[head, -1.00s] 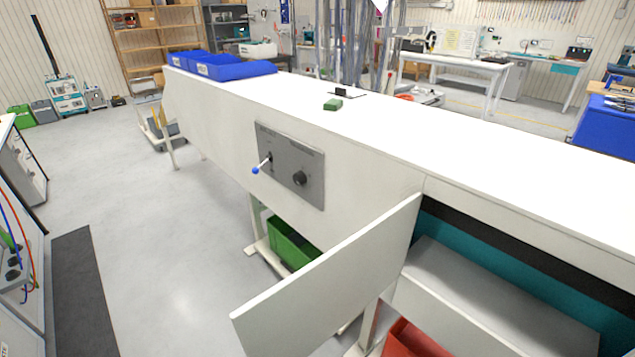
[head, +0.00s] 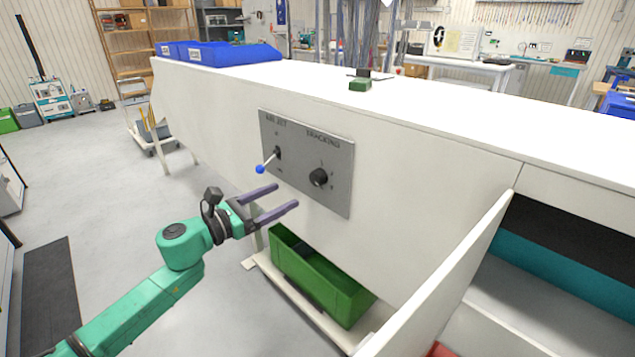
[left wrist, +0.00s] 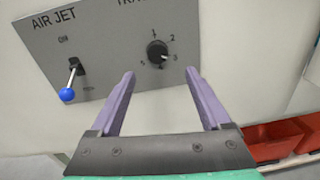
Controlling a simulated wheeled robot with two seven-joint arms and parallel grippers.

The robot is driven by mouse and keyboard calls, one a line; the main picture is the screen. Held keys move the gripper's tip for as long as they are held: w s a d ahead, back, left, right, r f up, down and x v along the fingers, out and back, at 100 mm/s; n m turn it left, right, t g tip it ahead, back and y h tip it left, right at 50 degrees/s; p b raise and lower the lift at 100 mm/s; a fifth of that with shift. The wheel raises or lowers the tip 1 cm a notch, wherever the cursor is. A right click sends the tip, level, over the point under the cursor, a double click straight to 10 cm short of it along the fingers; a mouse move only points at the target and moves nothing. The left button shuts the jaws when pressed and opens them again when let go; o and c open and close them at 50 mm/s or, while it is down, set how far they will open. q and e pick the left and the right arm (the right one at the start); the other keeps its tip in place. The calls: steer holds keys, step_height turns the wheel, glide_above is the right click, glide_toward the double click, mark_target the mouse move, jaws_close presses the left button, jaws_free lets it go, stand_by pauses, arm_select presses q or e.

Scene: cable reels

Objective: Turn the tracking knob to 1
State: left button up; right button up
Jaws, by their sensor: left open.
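The tracking knob (head: 318,177) is a round black knob on the grey control panel (head: 335,197), on the side of the white bench. In the left wrist view the knob (left wrist: 157,54) has small numerals around it; a pale mark on its right side seems to lie near the 3. My left gripper (head: 286,196) is open and empty, with its purple fingers pointing at the panel. In the left wrist view the knob lies ahead, between and just beyond the fingertips (left wrist: 161,73), apart from them. My right gripper is out of view.
The air jet lever with a blue ball (head: 260,169) sticks out of the panel left of the knob. A white flap (head: 440,285) stands out from the bench at right. A green crate (head: 320,280) sits below the panel.

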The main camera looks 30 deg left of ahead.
mark_target(314, 181)
arm_select(q)
steer(key=x, duration=0.3)
steer(key=p+x, duration=0.1)
steer(key=x, duration=0.6)
steer(key=shift+w+a+p, duration=0.15)
steer(key=shift+a+p, duration=0.2)
steer(key=shift+p, duration=0.05)
steer(key=shift+w+d+f, duration=0.1)
steer(key=shift+w+f, duration=0.05)
steer(key=shift+w, duration=0.15)
jaws_close()
